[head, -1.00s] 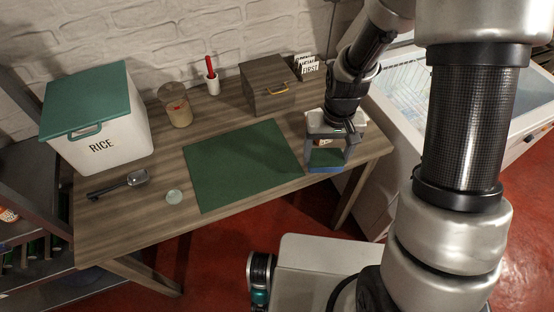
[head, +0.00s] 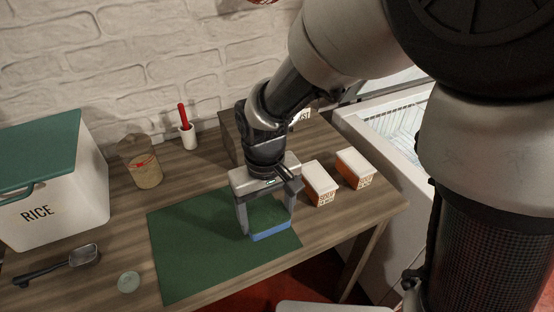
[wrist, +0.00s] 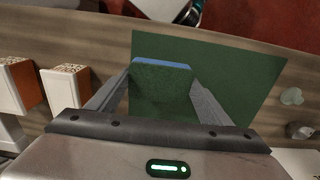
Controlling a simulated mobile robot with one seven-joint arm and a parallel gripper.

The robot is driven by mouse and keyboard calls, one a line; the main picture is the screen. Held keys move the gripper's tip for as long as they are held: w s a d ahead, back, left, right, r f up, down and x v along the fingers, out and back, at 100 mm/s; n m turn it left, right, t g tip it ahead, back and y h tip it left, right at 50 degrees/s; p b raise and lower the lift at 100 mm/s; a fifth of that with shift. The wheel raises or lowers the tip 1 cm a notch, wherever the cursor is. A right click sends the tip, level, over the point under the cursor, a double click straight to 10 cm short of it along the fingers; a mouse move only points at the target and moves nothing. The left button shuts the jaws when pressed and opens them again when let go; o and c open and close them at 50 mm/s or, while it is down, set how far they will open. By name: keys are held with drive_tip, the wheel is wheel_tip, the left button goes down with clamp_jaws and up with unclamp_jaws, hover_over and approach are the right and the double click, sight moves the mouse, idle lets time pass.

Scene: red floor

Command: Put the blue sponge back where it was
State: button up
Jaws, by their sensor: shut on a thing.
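My gripper (head: 267,226) is shut on the blue sponge (head: 270,232), which has a blue side and a dark green top. The sponge is over the right part of the green mat (head: 185,262); I cannot tell whether it touches the mat. In the wrist view the sponge (wrist: 160,82) sits between the two fingers, with its blue edge on the far side. The green mat (wrist: 240,75) spreads behind and to the right of it there.
Two orange-and-white boxes (head: 319,184) (head: 355,169) stand right of the mat. A wooden box (head: 230,130) is partly hidden behind my arm. A rice bin (head: 50,205), scoop (head: 60,264), small round disc (head: 129,282), jar (head: 142,165) and white cup (head: 188,137) are to the left.

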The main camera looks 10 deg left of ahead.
sight(267, 216)
drive_tip(key=shift+f+b, duration=0.4)
drive_tip(key=shift+f, duration=1.2)
drive_tip(key=shift+f, duration=0.1)
drive_tip(key=shift+f, duration=0.15)
drive_tip(key=o, duration=1)
